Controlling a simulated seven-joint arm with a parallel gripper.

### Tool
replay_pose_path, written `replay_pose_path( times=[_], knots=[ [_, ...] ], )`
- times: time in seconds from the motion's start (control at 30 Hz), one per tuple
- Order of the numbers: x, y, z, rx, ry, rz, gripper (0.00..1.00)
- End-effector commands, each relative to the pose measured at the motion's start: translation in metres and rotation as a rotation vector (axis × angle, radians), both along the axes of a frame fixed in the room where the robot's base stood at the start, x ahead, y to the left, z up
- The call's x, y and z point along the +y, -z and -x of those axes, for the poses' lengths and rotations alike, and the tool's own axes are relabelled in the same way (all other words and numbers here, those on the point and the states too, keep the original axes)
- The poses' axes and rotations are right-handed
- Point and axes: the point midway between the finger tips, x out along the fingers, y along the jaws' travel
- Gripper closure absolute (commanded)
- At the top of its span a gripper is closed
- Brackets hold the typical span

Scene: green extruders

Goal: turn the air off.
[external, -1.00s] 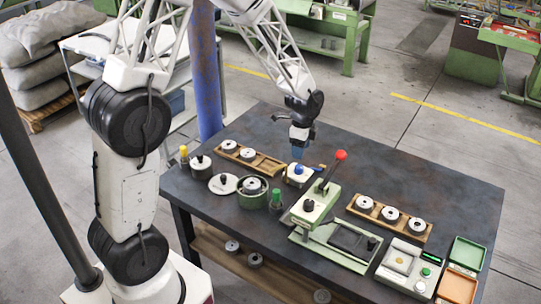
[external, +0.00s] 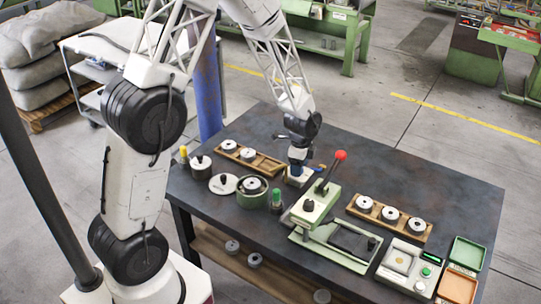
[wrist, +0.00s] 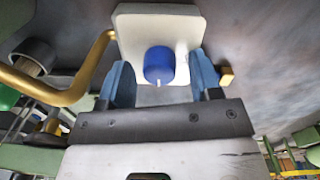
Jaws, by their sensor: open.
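The air valve is a pale block (wrist: 128,28) with a round blue knob (wrist: 158,66) on its face. A white line marks the knob, pointing down in the wrist view. A brass pipe (wrist: 68,98) bends away from the block's left. My gripper (wrist: 163,80) is open, with one blue finger on each side of the knob and a visible gap to each. In the external view my gripper (external: 297,168) is right over the valve block (external: 290,182) and hides the knob there.
A green press (external: 312,208) with a red-ball lever (external: 340,155) stands close by, right of my gripper. Wooden trays of round parts (external: 388,215) lie left and right on the dark table (external: 430,170). A green pot (external: 252,195) stands at the left.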

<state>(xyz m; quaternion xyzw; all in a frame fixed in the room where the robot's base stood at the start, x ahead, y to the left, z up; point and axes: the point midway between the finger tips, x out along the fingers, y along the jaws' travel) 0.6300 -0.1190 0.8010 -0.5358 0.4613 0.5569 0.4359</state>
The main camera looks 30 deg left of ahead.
Motion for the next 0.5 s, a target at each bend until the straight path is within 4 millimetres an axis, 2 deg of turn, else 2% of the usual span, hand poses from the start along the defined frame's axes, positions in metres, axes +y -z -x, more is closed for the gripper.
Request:
replay_pose_path(
  times=[0.37, 0.5],
  knots=[
    [0.0001, 0.0024, 0.0002, 0.000, 0.000, 0.000, 0.42],
    [0.0000, 0.0023, 0.0002, 0.000, 0.000, 0.000, 0.61]
  ],
)
